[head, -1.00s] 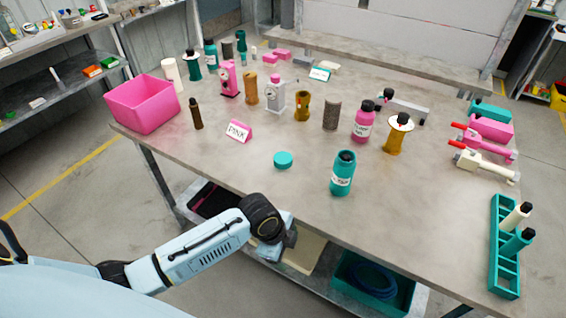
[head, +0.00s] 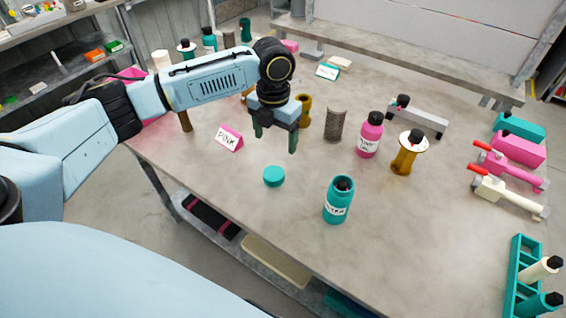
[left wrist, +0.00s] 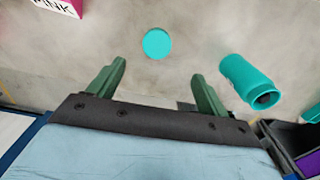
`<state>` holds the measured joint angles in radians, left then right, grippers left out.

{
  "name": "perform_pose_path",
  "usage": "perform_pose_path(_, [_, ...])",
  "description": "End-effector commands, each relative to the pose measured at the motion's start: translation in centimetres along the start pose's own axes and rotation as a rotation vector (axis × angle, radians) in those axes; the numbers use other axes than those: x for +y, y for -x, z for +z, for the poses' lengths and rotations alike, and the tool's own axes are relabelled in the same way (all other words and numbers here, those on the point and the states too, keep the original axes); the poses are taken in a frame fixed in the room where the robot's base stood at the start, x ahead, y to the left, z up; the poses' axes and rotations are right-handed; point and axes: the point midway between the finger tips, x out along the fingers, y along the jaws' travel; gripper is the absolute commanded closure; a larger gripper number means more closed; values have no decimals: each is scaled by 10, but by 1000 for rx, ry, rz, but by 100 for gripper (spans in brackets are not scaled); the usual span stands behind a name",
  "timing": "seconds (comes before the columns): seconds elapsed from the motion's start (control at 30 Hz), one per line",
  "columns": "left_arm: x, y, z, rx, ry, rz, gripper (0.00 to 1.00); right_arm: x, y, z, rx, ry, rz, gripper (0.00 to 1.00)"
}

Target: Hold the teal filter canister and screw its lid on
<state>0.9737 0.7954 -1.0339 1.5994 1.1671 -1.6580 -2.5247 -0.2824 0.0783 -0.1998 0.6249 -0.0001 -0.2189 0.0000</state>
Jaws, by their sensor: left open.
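The teal filter canister (head: 339,203) stands upright on the table near its front edge, with a white label and a dark opening or neck on top. It also shows in the left wrist view (left wrist: 246,80), at the right. The teal lid (head: 274,176) lies flat on the table to the left of the canister, apart from it. In the left wrist view the lid (left wrist: 157,44) is ahead of and between the fingertips. My left gripper (head: 275,140) is open and empty, above the table behind the lid. My right gripper is not in view.
A pink sign (head: 229,138) stands left of the lid. A pink bottle (head: 370,135), a grey cylinder (head: 335,123) and a gold stand (head: 405,157) are behind the canister. A teal rack (head: 518,270) is at the right. Table around the lid is clear.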

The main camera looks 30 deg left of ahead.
Motion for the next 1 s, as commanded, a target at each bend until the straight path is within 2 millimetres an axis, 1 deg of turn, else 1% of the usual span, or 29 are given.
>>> perform_pose_path(0.03, [4, 3, 2, 1, -12, 2, 22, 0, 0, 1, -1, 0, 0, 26])
perform_pose_path(0.13, [5, 4, 2, 4, -25, 1, 22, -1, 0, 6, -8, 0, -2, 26])
perform_pose_path(0.3, [5, 4, 2, 3, -24, 1, 22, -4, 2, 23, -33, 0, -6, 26])
perform_pose_path(0.43, [5, 0, 2, 4, -24, 1, 22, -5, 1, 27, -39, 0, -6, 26])
perform_pose_path(0.53, [5, -14, 1, 6, -22, 2, 22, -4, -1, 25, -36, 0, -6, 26])
perform_pose_path(0.7, [5, -48, 1, 6, -23, 2, 22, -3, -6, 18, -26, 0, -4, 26])
perform_pose_path(0.8, [4, -64, 1, 5, -23, 1, 22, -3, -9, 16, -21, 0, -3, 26])
perform_pose_path(0.9, [4, -74, 1, 3, -22, 0, 22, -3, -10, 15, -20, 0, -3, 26])
perform_pose_path(1.0, [5, -78, 1, 3, -22, 1, 22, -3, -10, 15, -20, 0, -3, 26])
